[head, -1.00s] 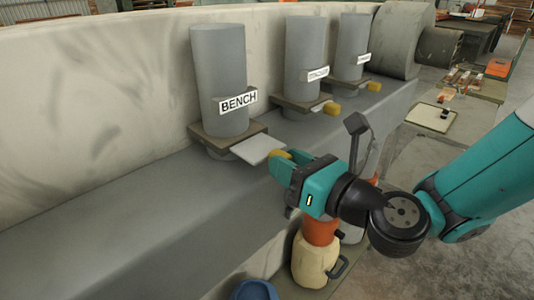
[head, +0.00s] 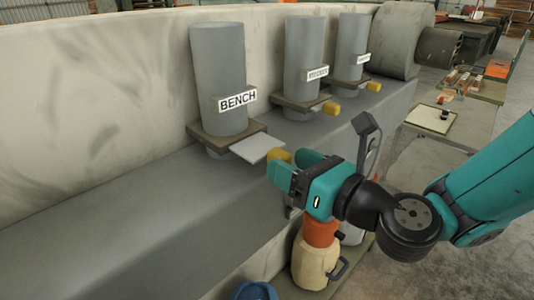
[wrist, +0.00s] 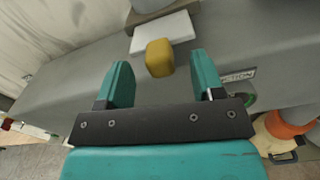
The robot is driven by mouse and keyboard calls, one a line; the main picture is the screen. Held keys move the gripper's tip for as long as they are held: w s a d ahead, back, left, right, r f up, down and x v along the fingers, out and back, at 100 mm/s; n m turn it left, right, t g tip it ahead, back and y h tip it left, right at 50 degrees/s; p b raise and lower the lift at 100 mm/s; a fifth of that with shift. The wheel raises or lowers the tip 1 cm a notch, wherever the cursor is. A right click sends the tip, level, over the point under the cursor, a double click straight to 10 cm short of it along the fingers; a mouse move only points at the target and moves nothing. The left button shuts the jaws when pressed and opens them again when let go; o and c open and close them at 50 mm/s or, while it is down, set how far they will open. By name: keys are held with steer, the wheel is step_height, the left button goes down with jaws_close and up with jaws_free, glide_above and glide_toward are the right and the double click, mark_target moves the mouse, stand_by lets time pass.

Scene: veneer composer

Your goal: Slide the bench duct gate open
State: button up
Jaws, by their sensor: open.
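The bench duct (head: 219,78) is a grey upright pipe with a BENCH label (head: 238,101). Its gate plate (head: 258,148) sticks out to the right of a brown collar (head: 227,134). A yellow knob (head: 279,155) is at the plate's outer end. In the wrist view the white gate plate (wrist: 164,32) and yellow knob (wrist: 160,58) lie ahead of my gripper. My gripper (head: 287,166) is open. In the wrist view the knob is just beyond and between the two teal fingertips (wrist: 164,72), apart from both.
Two more grey ducts (head: 306,57) (head: 353,45) stand farther along the grey ledge (head: 120,190), with yellow knobs near their collars. A cream container with an orange top (head: 314,262) and a blue object (head: 254,291) are below the ledge.

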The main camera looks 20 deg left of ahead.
steer(key=shift+b+v, duration=1.65)
steer(key=shift+v, duration=0.9)
steer(key=shift+s, duration=0.1)
steer(key=s+d+f+n+g+h, duration=0.1)
steer(key=s+d+n+g+h, duration=0.1)
steer(key=s+d+n+h, duration=0.2)
steer(key=s+d+f+n+g+h+b, duration=0.1)
steer(key=s+d+f+n+g+h, duration=0.1)
steer(key=d+n, duration=0.8)
steer(key=s+d+f+n+g+h+b, duration=0.1)
steer(key=s+d+n+h, duration=0.4)
steer(key=n, duration=1.2)
steer(key=shift+s+d+f+g+h, duration=0.35)
steer(key=shift+d+g+h, duration=0.45)
steer(key=shift+d, duration=0.4)
steer(key=shift+c, duration=0.3)
